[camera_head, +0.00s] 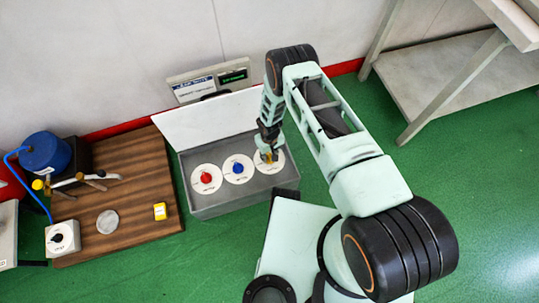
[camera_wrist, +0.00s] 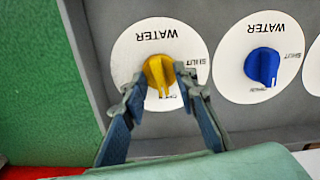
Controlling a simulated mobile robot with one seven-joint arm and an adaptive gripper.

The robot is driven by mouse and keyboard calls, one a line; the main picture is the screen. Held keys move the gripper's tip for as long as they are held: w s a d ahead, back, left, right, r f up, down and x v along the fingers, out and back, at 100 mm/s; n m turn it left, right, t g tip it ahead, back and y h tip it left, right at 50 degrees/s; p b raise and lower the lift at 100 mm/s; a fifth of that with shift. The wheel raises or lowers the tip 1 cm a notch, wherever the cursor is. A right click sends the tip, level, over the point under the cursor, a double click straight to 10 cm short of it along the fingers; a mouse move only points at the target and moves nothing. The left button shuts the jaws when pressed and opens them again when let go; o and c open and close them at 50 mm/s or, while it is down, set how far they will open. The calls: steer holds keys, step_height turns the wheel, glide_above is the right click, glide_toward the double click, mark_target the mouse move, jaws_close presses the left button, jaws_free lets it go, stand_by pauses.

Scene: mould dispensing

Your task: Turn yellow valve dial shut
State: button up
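The yellow valve dial (camera_wrist: 159,72) sits on a round white plate marked WATER. Its white mark points to the bottom of the wrist view, at a partly hidden label; SHUT is printed on the plate's right side. My gripper (camera_wrist: 160,81) has one finger on each side of the yellow knob, with the fingers apart. I cannot tell whether the tips touch it. In the head view the yellow dial (camera_head: 269,158) is the rightmost of three dials, and my gripper (camera_head: 267,150) is down over it.
The blue dial (camera_wrist: 262,66) is just right of my fingers in the wrist view. The red dial (camera_head: 206,177) is farther left. The grey box (camera_head: 235,203) has a raised white lid (camera_head: 210,116) behind the dials. A wooden board (camera_head: 140,160) with equipment lies to the left.

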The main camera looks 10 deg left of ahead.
jaws_close()
steer(key=shift+f+n+b, duration=0.1)
steer(key=shift+n+b, duration=0.2)
steer(key=shift+b, duration=0.05)
steer(key=n+b, duration=0.2)
steer(key=n, duration=0.1)
steer(key=shift+f, duration=0.1)
steer(key=n+b, duration=0.2)
steer(key=n, duration=0.1)
steer(key=shift+n+b, duration=0.3)
steer(key=shift+b, duration=0.05)
steer(key=n+b, duration=0.2)
steer(key=n, duration=0.3)
steer(key=shift+w+b, duration=0.1)
steer(key=shift+b, duration=0.3)
steer(key=n+b, duration=0.1)
steer(key=n, duration=0.4)
steer(key=shift+r+b, duration=0.2)
steer(key=shift+b, duration=0.2)
steer(key=shift+n, duration=0.5)
